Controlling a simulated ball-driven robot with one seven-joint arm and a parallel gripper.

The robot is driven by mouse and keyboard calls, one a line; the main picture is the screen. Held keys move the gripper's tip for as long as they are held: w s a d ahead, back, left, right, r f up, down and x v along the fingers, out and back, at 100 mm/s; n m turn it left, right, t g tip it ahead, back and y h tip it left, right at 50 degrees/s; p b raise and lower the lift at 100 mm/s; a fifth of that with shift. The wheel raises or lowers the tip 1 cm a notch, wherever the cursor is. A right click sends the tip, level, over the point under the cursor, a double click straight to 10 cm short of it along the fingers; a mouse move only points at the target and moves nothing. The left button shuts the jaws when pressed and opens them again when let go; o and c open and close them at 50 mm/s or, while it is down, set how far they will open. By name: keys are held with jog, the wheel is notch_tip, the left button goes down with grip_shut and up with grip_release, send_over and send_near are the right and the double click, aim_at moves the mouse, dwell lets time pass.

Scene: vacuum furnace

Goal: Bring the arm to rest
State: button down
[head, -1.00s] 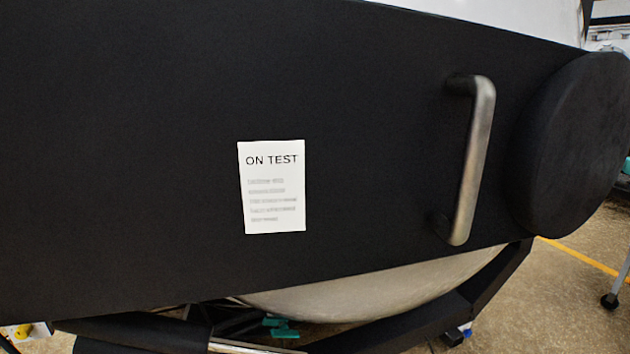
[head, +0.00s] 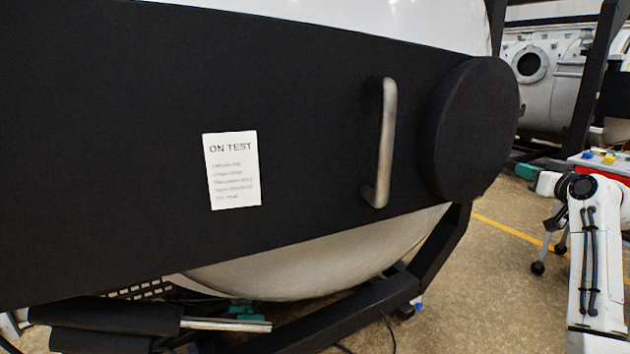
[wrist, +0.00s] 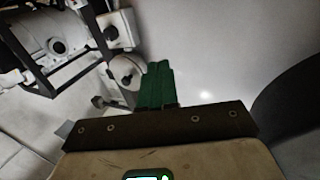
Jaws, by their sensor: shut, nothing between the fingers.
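My arm (head: 594,265) shows at the right edge of the head view, white with dark cables, its bent joint in front of the floor. My gripper (wrist: 158,68) shows in the wrist view as two green fingers pressed together, shut and empty. The fingers point at a pale, plain surface with nothing between them. I cannot make out the gripper in the head view.
A black furnace panel (head: 110,110) fills the left, with a metal handle (head: 384,140), a round black cover (head: 475,128) and an "ON TEST" sheet (head: 232,170). A red table (head: 603,170) with small items stands behind my arm. Floor (head: 490,270) is open between.

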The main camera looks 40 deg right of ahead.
jog(key=w+a+f+y+p, duration=0.1)
jog(key=w+a+f+y, duration=0.2)
jog(key=w+a+f, duration=0.45)
jog(key=w+a+f+n+g+y+p, duration=0.1)
jog(key=a+f+g+y, duration=0.1)
jog(key=a+f, duration=0.6)
jog(key=a+f+n+g+y+p, duration=0.15)
jog(key=a+f, duration=0.35)
jog(key=a, duration=0.6)
jog(key=w+a+f+n+g+y+p, duration=0.1)
jog(key=a+f+g+y+p, duration=0.1)
jog(key=a+f, duration=0.6)
jog(key=s+a+f+n+g+y+p, duration=0.1)
jog(key=s+a+f+g, duration=0.1)
jog(key=s+a, duration=0.35)
jog(key=s+a+f+g+p, duration=0.1)
jog(key=s+a+f+g, duration=0.15)
jog(key=a, duration=0.65)
jog(key=s+a+n+g+p, duration=0.1)
jog(key=s+a+g, duration=0.1)
jog(key=s, duration=0.6)
jog(key=s+a+g+p, duration=0.1)
jog(key=s+a+g, duration=0.1)
jog(key=s+a, duration=0.3)
jog(key=s, duration=0.4)
jog(key=shift+s+a+f+n+h+p, duration=0.15)
jog(key=shift+a+f+n+h+p, duration=0.05)
jog(key=shift+f+n+h+p, duration=0.15)
